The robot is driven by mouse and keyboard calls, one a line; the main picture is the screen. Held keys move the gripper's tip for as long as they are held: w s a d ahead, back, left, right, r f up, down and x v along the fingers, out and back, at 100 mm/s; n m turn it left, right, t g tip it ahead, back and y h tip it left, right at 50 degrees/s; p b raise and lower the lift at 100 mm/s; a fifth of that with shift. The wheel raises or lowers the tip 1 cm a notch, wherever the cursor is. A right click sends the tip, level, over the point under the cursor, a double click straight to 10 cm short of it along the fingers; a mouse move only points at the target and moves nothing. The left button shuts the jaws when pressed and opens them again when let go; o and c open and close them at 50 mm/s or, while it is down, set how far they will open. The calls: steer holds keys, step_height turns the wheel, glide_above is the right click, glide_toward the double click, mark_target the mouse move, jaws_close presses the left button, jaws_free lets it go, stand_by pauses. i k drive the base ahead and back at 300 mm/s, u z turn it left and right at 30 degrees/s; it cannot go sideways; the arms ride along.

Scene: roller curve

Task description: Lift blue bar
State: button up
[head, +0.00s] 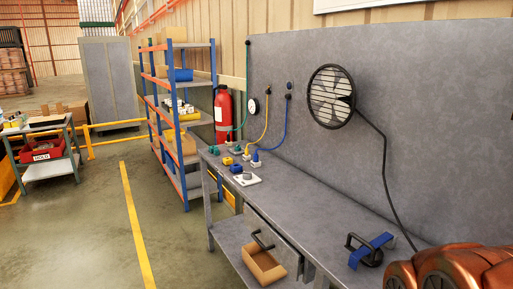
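A short blue bar (377,246) lies slanted near the front edge of the grey workbench (318,207), at the lower right of the head view. A black part with a looped shape sits against it and partly under it; I cannot tell whether the two are joined. A copper-coloured part of my arm fills the lower right corner, to the right of the bar. My gripper is not in view.
A black fan (331,97) is on the grey back panel, its cable hanging down to the bench near the bar. Small yellow, blue and green fittings (236,168) stand at the bench's far end. An open cardboard box (264,265) sits on the lower shelf. The bench middle is clear.

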mark_target(361, 253)
steer(key=z, duration=0.05)
steer(key=k, duration=1.15)
steer(key=u, duration=0.85)
steer(key=i, duration=1.1)
steer(key=z, duration=0.8)
